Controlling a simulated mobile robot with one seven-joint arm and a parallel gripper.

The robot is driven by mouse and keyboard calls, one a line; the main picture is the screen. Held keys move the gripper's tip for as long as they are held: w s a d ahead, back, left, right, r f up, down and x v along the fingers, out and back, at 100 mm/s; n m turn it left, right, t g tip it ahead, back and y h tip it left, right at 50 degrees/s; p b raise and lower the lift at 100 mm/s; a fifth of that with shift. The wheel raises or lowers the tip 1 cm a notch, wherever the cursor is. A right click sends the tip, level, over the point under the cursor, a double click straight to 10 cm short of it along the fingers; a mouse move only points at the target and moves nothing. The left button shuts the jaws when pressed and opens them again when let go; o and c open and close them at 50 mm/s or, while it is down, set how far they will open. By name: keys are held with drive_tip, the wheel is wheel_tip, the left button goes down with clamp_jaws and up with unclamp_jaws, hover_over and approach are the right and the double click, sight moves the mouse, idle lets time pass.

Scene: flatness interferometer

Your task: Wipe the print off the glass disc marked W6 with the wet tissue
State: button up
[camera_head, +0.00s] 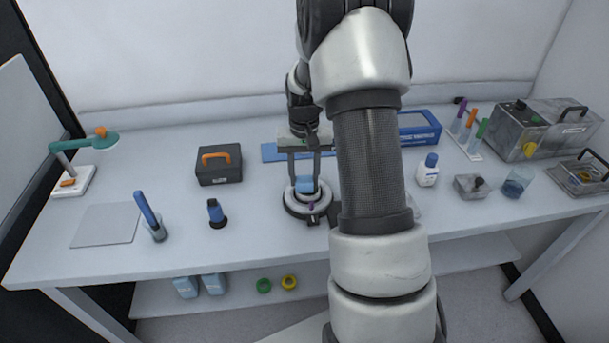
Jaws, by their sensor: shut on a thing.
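My gripper (305,181) points down near the middle of the bench. It is shut on a small blue pad (305,186), which looks like the wet tissue. The pad is over or on a round piece with a pale ring and a dark base (292,207). I cannot tell whether the pad touches it. This round piece may hold the glass disc, but no W6 mark or print can be made out. A small purple part shows at its front. My arm hides part of the bench to the right.
A black box with an orange handle (219,166) and a blue mat (271,153) lie behind. At left are a grey sheet (105,225), a blue-handled tool in a glass (148,212) and a dark blue piece (216,213). A white bottle (428,171) and a beaker (516,183) stand right.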

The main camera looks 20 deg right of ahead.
drive_tip(key=shift+s+d, duration=0.3)
drive_tip(key=shift+d, duration=0.35)
drive_tip(key=shift+s+d, duration=0.3)
drive_tip(key=shift+d, duration=0.35)
drive_tip(key=shift+w+a, duration=0.1)
drive_tip(key=shift+a, duration=0.05)
drive_tip(key=shift+w+a, duration=0.3)
drive_tip(key=shift+a, duration=0.4)
drive_tip(key=shift+a, duration=0.1)
drive_tip(key=shift+w+a, duration=0.25)
drive_tip(key=shift+a, duration=0.2)
drive_tip(key=shift+d, duration=0.1)
drive_tip(key=shift+s+d, duration=0.3)
drive_tip(key=shift+d, duration=0.35)
drive_tip(key=shift+s+d, duration=0.3)
drive_tip(key=shift+d, duration=0.3)
drive_tip(key=shift+a, duration=0.1)
